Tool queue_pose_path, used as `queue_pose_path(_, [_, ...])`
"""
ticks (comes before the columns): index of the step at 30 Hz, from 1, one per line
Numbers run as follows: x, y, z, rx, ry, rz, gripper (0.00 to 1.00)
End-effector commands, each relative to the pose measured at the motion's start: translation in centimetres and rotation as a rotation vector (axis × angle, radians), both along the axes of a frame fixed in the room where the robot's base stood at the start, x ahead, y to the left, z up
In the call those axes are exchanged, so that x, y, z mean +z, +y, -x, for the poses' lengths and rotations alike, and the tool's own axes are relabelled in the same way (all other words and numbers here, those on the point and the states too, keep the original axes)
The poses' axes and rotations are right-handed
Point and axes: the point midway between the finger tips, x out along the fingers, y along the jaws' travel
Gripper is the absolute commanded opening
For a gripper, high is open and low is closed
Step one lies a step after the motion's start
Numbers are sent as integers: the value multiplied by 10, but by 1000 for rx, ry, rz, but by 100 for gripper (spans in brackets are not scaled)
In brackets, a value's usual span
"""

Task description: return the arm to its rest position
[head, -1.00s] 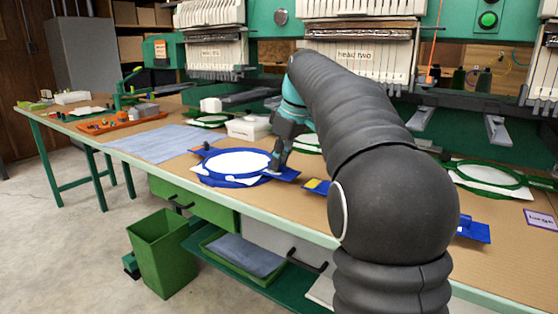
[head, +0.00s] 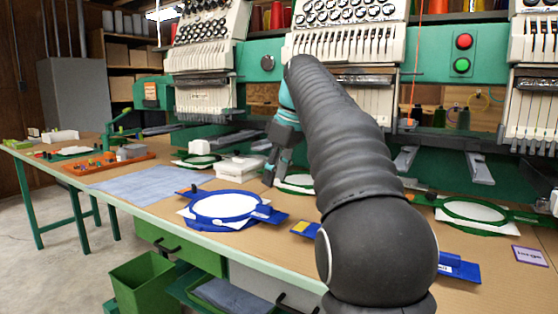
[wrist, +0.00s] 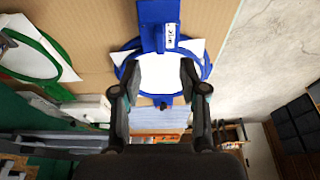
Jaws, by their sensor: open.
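My gripper (head: 273,165) is raised above the table in the head view, a little right of and behind a blue hoop (head: 224,206) with white fabric. In the wrist view my gripper (wrist: 158,85) has its two fingers spread wide with nothing between them. The blue hoop (wrist: 160,103) shows beyond the fingers, lying on the tabletop, with its blue labelled bracket (wrist: 158,28) toward the top of that view. My arm hides part of the table and of another blue hoop on the right.
Embroidery machine heads (head: 348,45) stand along the back of the table. Green hoops (head: 472,211) lie near them. A white box (head: 240,167) is behind the blue hoop. A grey cloth (head: 150,185) and an orange tray (head: 110,163) lie left. A green bin (head: 147,284) stands below.

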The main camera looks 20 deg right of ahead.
Motion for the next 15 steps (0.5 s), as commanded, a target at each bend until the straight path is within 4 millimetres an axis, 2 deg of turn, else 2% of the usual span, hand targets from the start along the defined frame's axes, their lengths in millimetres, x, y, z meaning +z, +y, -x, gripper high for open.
queue_pose_path(6, [25, -5, 6, 0, -1, 1, 43])
queue_pose_path(15, [35, -6, 9, 0, 0, 0, 43])
